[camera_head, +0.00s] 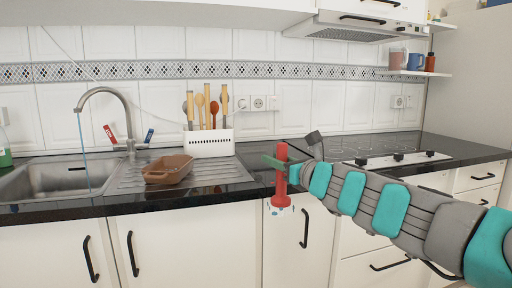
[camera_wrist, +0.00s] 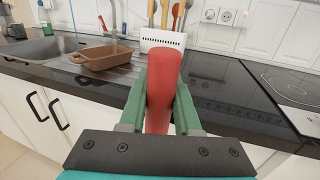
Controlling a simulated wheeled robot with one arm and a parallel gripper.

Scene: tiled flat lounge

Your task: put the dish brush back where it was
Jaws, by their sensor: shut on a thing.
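The dish brush (camera_head: 281,180) is red and upright, with a whitish, blue-spotted lower end, in front of the black counter's edge in the head view. My gripper (camera_head: 278,163) is shut on its red handle. In the wrist view the red handle (camera_wrist: 162,85) stands between the green fingers of my gripper (camera_wrist: 160,100); its lower end is hidden there.
A brown dish (camera_head: 168,169) sits on the steel drainboard (camera_head: 225,172) beside the sink (camera_head: 60,178). A white utensil holder (camera_head: 208,145) with several utensils stands by the wall. The hob (camera_head: 390,150) is at right. The counter (camera_head: 258,160) between is clear.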

